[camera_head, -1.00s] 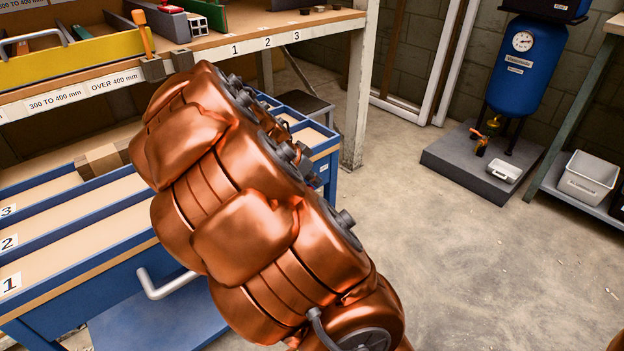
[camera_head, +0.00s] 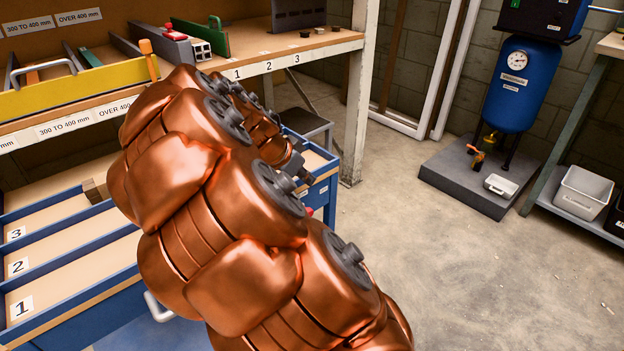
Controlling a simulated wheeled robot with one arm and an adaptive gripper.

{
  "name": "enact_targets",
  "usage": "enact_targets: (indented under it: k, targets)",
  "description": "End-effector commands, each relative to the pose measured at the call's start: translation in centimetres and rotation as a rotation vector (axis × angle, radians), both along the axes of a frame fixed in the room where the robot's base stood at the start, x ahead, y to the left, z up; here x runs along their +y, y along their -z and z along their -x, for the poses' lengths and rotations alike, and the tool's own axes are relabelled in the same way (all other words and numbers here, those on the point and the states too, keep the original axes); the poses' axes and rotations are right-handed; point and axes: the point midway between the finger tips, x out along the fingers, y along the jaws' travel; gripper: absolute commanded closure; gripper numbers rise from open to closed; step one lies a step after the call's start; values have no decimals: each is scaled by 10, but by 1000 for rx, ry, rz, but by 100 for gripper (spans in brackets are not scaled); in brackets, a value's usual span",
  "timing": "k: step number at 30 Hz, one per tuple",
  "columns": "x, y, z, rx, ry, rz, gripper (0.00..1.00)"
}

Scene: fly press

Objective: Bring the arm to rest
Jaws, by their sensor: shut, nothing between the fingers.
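My copper-coloured arm (camera_head: 215,215) fills the middle of the view, rising from the bottom right towards the upper left. Its far part bends back behind the nearer links and comes down over the right end of the blue tray cart (camera_head: 325,185). My gripper (camera_head: 309,173) shows there only as a small dark grey piece at the arm's end, largely hidden by the links. It is shut, and I see nothing held in it. The fingertips cannot be made out clearly.
A wooden shelf (camera_head: 335,43) with a yellow bin (camera_head: 85,90) and slots 1, 2, 3 stands behind the arm. The cart's numbered lanes lie left. A blue tank (camera_head: 522,88) stands on a grey plinth (camera_head: 465,180) at right, near a white bin (camera_head: 583,192). The floor between is clear.

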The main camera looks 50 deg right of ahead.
Motion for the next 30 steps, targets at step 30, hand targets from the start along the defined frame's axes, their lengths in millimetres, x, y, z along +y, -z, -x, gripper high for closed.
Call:
enact_targets:
  k: [30]
  targets:
    - [51, -86, 37, 120, -184, -130, 100]
